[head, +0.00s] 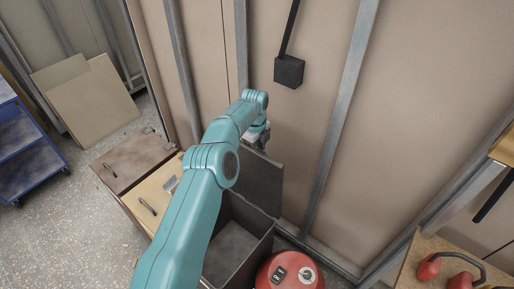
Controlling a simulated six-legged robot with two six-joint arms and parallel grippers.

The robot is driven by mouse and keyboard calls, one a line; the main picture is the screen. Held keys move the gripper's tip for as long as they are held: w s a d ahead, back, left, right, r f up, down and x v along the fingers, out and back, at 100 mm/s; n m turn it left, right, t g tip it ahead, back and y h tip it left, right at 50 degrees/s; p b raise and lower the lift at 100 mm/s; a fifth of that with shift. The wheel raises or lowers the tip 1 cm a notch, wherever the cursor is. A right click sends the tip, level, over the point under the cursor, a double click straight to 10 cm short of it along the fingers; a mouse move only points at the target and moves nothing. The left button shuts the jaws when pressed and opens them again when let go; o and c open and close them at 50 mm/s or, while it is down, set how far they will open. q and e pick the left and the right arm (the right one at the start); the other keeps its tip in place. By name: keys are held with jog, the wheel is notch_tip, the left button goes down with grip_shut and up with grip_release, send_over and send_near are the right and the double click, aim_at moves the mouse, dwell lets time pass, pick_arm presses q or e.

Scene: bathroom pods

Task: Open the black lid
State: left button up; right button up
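The black lid (264,187) stands raised, roughly upright, at the back of an open dark box (261,249) near the wall. The inside of the box shows as a bare grey floor, partly hidden by my arm. My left arm comes in from the bottom left and reaches over the box. Its gripper (262,138) is at the top edge of the lid, small and partly hidden by the arm's wrist. I cannot tell whether it touches the lid or whether its fingers are open. My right gripper is not in view.
A brown lid (132,160) and a yellowish lid (153,199) with handles lie left of the box. A red round container (290,272) stands close at its right. Red earmuffs (449,266) lie on a wooden surface at bottom right. A blue cart (28,155) stands far left.

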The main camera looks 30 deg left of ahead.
pick_arm(q)
jog(key=shift+r, duration=0.35)
notch_tip(320, 180, up, 6)
jog(key=shift+s+r, duration=0.1)
jog(key=shift+r, duration=0.05)
jog(key=shift+s+r, duration=0.2)
jog(key=shift+r, duration=0.1)
jog(key=shift+w+f, duration=0.15)
jog(key=shift+w, duration=0.05)
jog(key=shift+s, duration=0.15)
